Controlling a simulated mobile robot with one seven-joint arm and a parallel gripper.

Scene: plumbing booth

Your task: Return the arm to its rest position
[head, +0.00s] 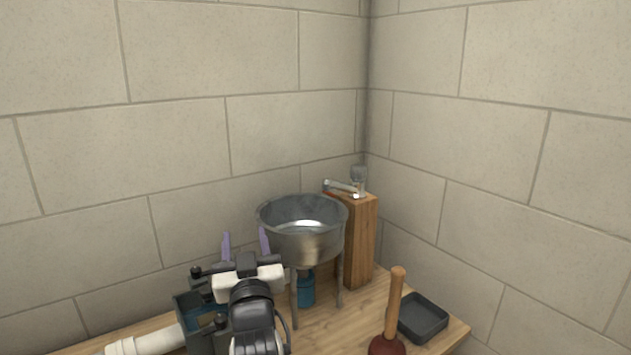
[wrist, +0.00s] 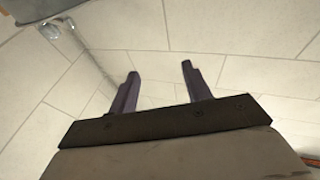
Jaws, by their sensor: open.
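My gripper (head: 245,243) is at the lower middle of the head view, left of the metal basin. Its two purple fingers point up and stand apart with nothing between them. In the wrist view the gripper (wrist: 158,82) is open and empty, with the tiled wall behind it. My wrist and forearm cover part of the table below the fingers.
A metal basin (head: 303,243) on legs stands right of my gripper, with a blue part (head: 305,288) beneath. Behind it are a wooden post (head: 359,240) and a tap (head: 345,187). A plunger (head: 394,310) and a dark tray (head: 424,317) are at right. Walls close the corner.

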